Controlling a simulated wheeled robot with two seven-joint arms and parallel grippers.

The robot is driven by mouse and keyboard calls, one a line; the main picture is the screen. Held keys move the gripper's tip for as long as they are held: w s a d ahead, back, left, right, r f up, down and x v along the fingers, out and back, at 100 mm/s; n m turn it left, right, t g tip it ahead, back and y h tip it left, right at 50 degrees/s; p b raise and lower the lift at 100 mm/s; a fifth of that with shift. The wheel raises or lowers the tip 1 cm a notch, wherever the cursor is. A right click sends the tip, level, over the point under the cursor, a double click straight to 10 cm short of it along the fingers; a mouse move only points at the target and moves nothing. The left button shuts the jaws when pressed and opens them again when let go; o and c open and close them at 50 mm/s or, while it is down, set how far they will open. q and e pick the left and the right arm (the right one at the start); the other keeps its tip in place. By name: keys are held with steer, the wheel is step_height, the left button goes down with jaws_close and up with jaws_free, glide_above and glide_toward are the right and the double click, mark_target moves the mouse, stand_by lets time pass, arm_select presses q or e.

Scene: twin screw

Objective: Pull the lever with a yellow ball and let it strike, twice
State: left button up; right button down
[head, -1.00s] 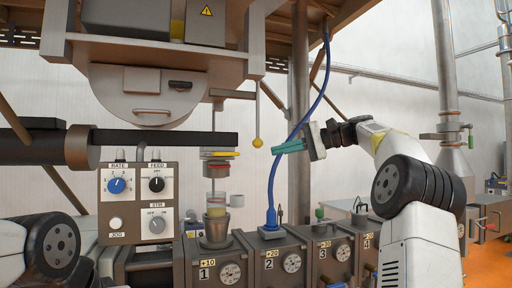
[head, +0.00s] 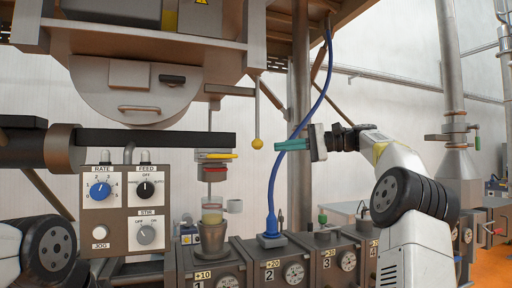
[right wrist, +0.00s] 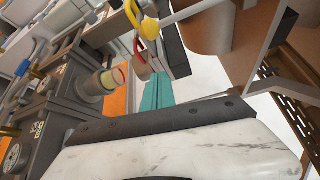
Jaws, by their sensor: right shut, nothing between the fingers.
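The lever with a yellow ball (head: 257,143) hangs down as a thin rod from the machine overhead, in the middle of the head view. The ball also shows at the top of the right wrist view (right wrist: 149,29). My right gripper (head: 278,146) has teal fingers pointing left at the ball, a small gap to its right. The fingers are shut and empty. In the right wrist view the teal fingers (right wrist: 156,92) lie together, below the ball. My left gripper is not in view.
A control panel (head: 119,208) with knobs stands at the left. Numbered dosing units (head: 220,277) line the front. A blue cable (head: 272,192) runs down behind my right gripper. A dark horizontal barrel (head: 150,139) ends left of the ball. Open air surrounds the ball.

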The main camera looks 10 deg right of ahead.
steer(key=s+a, duration=0.2)
steer(key=a, duration=0.4)
steer(key=shift+a, duration=0.15)
stand_by(0.4)
